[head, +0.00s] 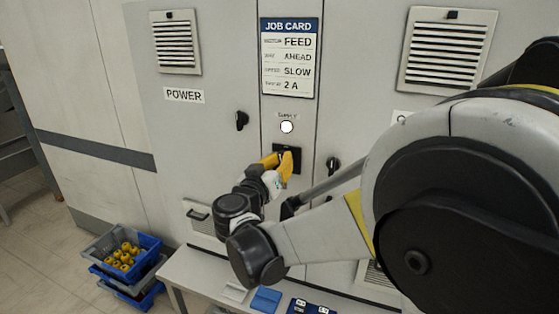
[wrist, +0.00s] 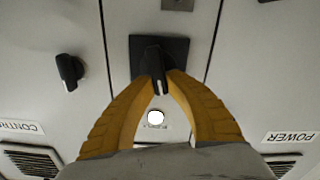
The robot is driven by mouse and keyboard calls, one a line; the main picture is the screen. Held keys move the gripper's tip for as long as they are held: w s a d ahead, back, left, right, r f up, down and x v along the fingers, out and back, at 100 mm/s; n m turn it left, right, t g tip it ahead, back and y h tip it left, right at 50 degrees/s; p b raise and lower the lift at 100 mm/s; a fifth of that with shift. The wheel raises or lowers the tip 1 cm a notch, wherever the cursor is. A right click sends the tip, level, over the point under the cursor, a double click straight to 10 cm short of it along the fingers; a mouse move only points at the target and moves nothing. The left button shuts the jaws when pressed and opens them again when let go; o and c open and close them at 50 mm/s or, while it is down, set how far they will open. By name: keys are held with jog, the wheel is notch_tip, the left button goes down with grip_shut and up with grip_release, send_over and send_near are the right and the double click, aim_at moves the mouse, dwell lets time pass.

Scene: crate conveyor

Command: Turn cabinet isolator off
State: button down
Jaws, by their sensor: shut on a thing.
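The isolator (head: 297,151) is a black handle on a black square plate, on the narrow middle panel of the grey cabinet (head: 225,120). In the wrist view the isolator's black plate (wrist: 178,48) shows behind my yellow fingers, with the handle between the two fingertips. My gripper (head: 284,160) is at the isolator and shut on its handle; in the wrist view my gripper (wrist: 158,80) has a finger on each side of the handle. The fingers partly cover the plate in the head view. A white round lamp (head: 287,127) sits above the isolator.
Black door knobs (head: 241,120) and (head: 333,166) flank the middle panel. A job card (head: 290,57) hangs above. A low bench (head: 205,282) with a blue item (head: 265,299) stands below. Stacked blue and grey crates (head: 122,256) hold yellow parts on the floor at left.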

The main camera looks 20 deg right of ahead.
jog(key=n, duration=0.3)
jog(key=shift+w+a+f+n+b, duration=0.1)
jog(key=shift+w+a+n+b, duration=0.1)
jog(key=shift+n+b, duration=0.15)
jog(key=n, duration=0.5)
jog(key=n+b, duration=0.1)
jog(key=n, duration=0.1)
jog(key=shift+w+a+f, duration=0.15)
jog(key=shift+a+f, duration=0.1)
jog(key=shift+f, duration=0.15)
jog(key=shift+f+n+b, duration=0.15)
jog(key=shift+n, duration=0.95)
jog(key=shift+f+n+b, duration=0.1)
jog(key=shift+n+b, duration=0.05)
jog(key=shift+n, duration=0.9)
jog(key=c, duration=1.4)
grip_release()
jog(key=shift+o, duration=0.2)
jog(key=shift+a, duration=0.1)
